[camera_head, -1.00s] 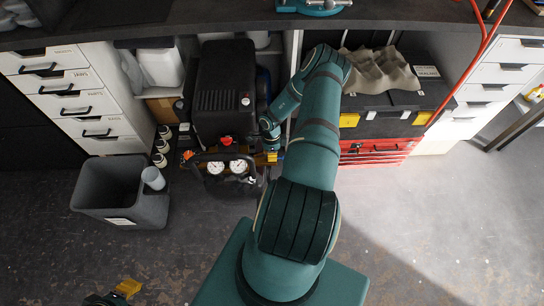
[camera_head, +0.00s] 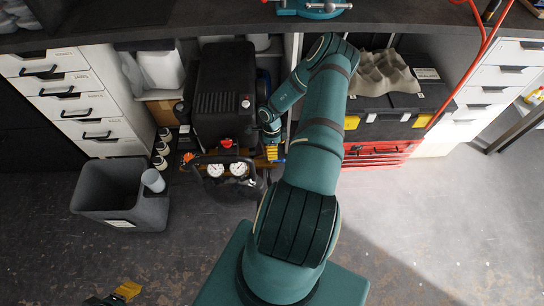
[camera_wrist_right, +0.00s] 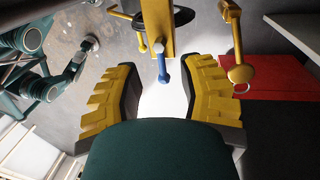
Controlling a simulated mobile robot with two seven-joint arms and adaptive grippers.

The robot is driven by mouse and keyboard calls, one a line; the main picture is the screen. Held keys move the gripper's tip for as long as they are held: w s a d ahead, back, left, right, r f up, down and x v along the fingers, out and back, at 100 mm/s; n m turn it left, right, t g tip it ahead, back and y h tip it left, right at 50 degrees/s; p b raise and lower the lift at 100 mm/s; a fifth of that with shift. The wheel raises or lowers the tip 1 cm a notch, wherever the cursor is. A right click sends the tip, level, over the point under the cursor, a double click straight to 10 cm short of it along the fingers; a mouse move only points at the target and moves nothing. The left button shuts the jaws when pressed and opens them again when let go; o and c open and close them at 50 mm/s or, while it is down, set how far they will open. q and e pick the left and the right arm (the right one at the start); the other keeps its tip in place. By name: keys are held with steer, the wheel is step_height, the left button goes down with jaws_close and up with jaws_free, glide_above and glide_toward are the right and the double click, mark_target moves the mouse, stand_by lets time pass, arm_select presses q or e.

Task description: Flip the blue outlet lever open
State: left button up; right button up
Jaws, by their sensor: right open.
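The blue outlet lever (camera_wrist_right: 161,64) shows in the right wrist view, at the end of a yellow manifold bar (camera_wrist_right: 157,28). It lies between the fingertips of my right gripper (camera_wrist_right: 162,88), apart from both as far as I can see. The right gripper is open, with a yellow ribbed finger on each side. In the head view, my right gripper (camera_head: 273,150) is beside the black compressor (camera_head: 224,95), low at its right; the lever is too small to make out there. My left gripper (camera_head: 122,293) shows only partly at the bottom left, far from the compressor.
Two round gauges (camera_head: 227,169) and a red knob (camera_head: 226,143) sit at the compressor's front. A yellow fitting with a ring (camera_wrist_right: 241,73) is right of the right gripper. A red tool chest (camera_head: 375,155) stands right; a grey bin (camera_head: 118,200) stands left on open floor.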

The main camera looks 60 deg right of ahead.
step_height(320, 180, up, 7)
steer(key=d, duration=0.1)
steer(key=shift+w, duration=0.4)
stand_by(0.3)
